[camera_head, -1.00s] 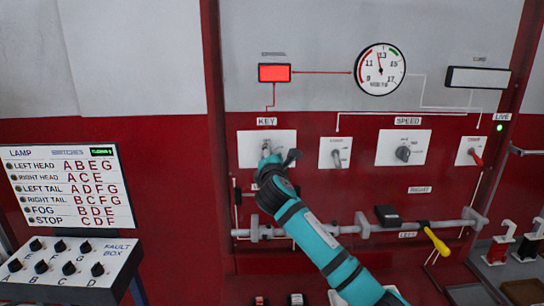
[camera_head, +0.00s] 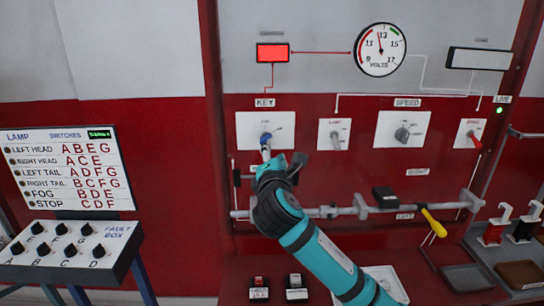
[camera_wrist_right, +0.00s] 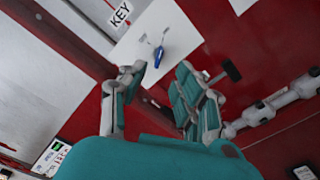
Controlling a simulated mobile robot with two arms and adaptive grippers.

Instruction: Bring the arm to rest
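My right gripper (camera_head: 281,160) is just below the KEY panel (camera_head: 245,128) in the head view, with its teal arm running to the lower right. In the right wrist view the gripper (camera_wrist_right: 160,82) has its two fingers spread apart and nothing between them. The blue key (camera_head: 265,138) stands in the KEY panel, just above the gripper. The key also shows in the right wrist view (camera_wrist_right: 158,55), beyond the fingertips and clear of both. My left gripper is not in view.
A horizontal grey pipe (camera_head: 340,211) runs behind my right arm, with a yellow-handled tool (camera_head: 433,223) to the right. The fault box (camera_head: 70,245) stands at the lower left. Other switch panels, including SPEED (camera_head: 402,129), line the red wall right of KEY.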

